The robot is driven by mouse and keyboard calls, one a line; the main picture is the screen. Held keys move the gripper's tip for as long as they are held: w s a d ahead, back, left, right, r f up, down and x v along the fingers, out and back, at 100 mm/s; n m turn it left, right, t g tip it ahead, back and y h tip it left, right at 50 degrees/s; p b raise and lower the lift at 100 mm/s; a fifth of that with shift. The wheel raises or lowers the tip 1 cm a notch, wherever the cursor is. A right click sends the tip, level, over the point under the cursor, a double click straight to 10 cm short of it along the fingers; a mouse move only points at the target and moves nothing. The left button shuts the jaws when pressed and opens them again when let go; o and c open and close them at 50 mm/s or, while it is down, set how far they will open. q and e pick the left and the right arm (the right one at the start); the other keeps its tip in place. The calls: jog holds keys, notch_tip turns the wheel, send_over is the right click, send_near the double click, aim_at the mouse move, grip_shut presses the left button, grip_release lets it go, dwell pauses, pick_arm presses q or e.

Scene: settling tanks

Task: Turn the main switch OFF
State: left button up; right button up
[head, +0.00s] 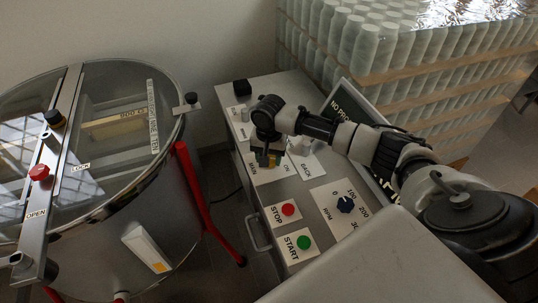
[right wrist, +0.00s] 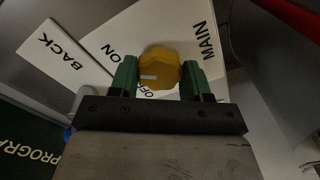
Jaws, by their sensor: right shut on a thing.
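The main switch is a yellow scalloped knob (right wrist: 159,66) on a white plate (right wrist: 195,30) marked MAIN, ON and OFF. My right gripper (right wrist: 160,78) is shut on it, with one green finger on each side. A white mark on the knob points left in the right wrist view, towards the space between ON and OFF; OFF is partly covered. In the head view my right gripper (head: 267,157) reaches down onto the MAIN plate (head: 262,173) and mostly hides the knob. My left gripper is not in view.
A large lidded tank (head: 110,190) stands at left. Wrapped bottles (head: 390,45) are stacked behind.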

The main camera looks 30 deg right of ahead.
jog(key=n+p, duration=0.2)
jog(key=p, duration=0.1)
jog(key=shift+r, duration=0.2)
jog(key=n+p, duration=0.2)
jog(key=n, duration=0.2)
jog(key=shift+p, duration=0.4)
jog(key=n+p, duration=0.1)
jog(key=n, duration=0.2)
jog(key=shift+f+n+p, duration=0.1)
jog(key=shift+n+p, duration=0.2)
jog(key=shift+p, duration=0.05)
jog(key=shift+f+n+p, duration=0.1)
jog(key=shift+n+p, duration=0.35)
jog(key=shift+n, duration=1.45)
jog(key=o, duration=0.9)
notch_tip(320, 180, up, 11)
jog(key=shift+f+b, duration=0.1)
jog(key=shift+b, duration=0.6)
